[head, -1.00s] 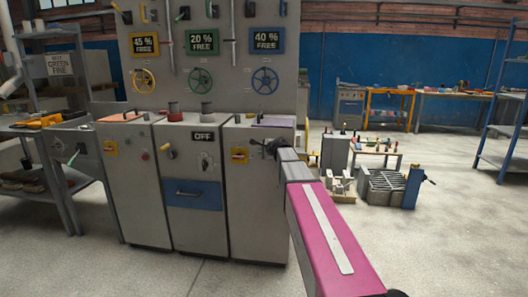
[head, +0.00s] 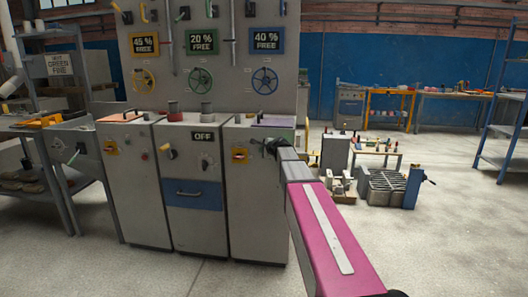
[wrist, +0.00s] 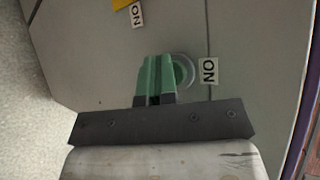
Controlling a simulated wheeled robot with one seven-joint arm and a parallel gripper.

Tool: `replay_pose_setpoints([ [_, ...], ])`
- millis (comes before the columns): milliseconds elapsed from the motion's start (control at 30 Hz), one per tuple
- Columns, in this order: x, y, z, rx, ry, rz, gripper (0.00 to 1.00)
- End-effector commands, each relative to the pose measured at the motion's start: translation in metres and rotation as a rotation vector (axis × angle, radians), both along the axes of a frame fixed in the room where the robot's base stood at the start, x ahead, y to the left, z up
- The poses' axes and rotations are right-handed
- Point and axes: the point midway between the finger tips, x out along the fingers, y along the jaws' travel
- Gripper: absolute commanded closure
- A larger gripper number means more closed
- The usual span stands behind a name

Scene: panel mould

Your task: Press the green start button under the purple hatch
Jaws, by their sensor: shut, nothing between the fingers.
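The purple hatch (head: 272,121) lies on top of the right-hand grey cabinet in the head view. My gripper (head: 268,146) is at that cabinet's upper right front, below the hatch. In the wrist view my gripper (wrist: 157,60) shows shut and empty, with green fingers side by side. A round greenish button (wrist: 184,69) in a pale ring sits right beside the fingertips, partly hidden by them. I cannot tell whether they touch it. In the head view my gripper hides the button.
The middle cabinet shows an OFF sign (head: 203,136) above a blue drawer (head: 193,194). Open floor (head: 440,230) lies to the right.

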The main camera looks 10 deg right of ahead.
Motion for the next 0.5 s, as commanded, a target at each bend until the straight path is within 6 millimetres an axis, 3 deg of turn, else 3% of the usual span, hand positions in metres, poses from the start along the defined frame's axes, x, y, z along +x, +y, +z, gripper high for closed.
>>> replay_pose_setpoints([
  [500,-0.0090,0.0026,0.0000,-0.001,-0.001,-0.001,1.00],
])
